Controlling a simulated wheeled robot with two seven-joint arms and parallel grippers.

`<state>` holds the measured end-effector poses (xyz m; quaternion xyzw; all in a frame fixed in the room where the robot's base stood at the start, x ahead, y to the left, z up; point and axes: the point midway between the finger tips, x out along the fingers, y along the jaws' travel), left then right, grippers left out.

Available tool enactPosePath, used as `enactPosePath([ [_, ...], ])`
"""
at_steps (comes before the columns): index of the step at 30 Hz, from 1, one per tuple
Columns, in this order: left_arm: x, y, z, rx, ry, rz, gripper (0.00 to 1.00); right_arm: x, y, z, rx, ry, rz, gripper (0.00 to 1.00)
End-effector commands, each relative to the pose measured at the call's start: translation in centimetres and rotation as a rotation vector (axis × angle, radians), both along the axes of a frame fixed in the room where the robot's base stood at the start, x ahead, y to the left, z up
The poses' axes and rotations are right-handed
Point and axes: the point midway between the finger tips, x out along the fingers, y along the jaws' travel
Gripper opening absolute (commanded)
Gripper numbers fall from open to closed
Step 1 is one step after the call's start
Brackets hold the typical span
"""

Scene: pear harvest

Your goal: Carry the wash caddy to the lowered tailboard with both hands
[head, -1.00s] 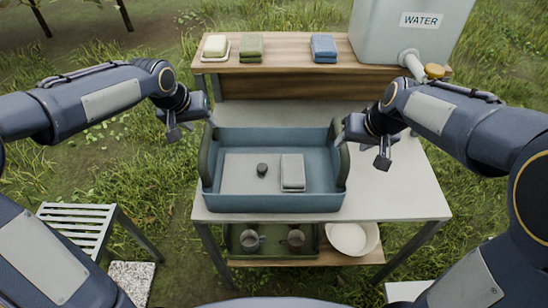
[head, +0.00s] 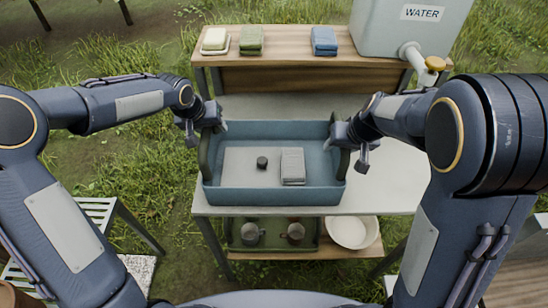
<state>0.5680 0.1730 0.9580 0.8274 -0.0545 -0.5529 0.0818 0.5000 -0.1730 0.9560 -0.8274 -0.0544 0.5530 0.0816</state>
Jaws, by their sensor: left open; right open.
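The wash caddy (head: 270,197) is a blue open tray with dark green upright handles at its left and right ends. It stands on the pale table. A small dark round object (head: 262,162) and a folded grey cloth (head: 293,167) lie in it. My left gripper (head: 208,130) is open at the top of the caddy's left handle (head: 205,160). My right gripper (head: 350,145) is open at the right handle (head: 344,162). I cannot tell whether either gripper touches its handle. No tailboard can be made out for certain.
A wooden shelf (head: 285,60) behind holds soap (head: 215,40), a green cloth (head: 251,40), a blue cloth (head: 324,41) and a water tank (head: 400,30). The pale table (head: 395,180) is clear to the right. Below are a green tray with mugs (head: 272,240) and a white bowl (head: 352,231).

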Motion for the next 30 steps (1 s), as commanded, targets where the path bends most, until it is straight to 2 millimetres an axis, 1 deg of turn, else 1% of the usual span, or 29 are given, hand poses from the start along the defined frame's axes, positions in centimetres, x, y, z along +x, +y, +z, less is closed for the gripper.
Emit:
enactPosePath([
  [4, 0.01, 0.01, 0.01, 0.0, 0.0, 0.0, 0.49, 0.0, 0.01, 0.02, 0.0, 0.0, 0.0, 0.49],
  [5, 0.0, 0.01, 0.02, 0.0, 0.0, 0.0, 0.46, 0.0, 0.0, 0.03, 0.0, 0.0, 0.0, 0.46],
  [15, -0.01, 0.02, 0.03, 0.0, 0.0, 0.0, 0.01, -0.01, 0.0, 0.05, 0.0, 0.0, 0.0, 0.01],
  [16, -0.02, 0.02, 0.03, 0.0, 0.0, 0.0, 0.0, -0.01, -0.01, 0.05, 0.0, 0.0, 0.0, 0.0],
  [23, -0.02, 0.02, 0.03, 0.0, 0.0, -0.001, 0.0, -0.01, -0.01, 0.06, 0.0, 0.0, 0.0, 0.0],
  [30, 0.04, 0.0, 0.67, 0.0, -0.002, -0.001, 0.0, 0.03, -0.01, 0.65, 0.0, -0.002, 0.0, 0.0],
])
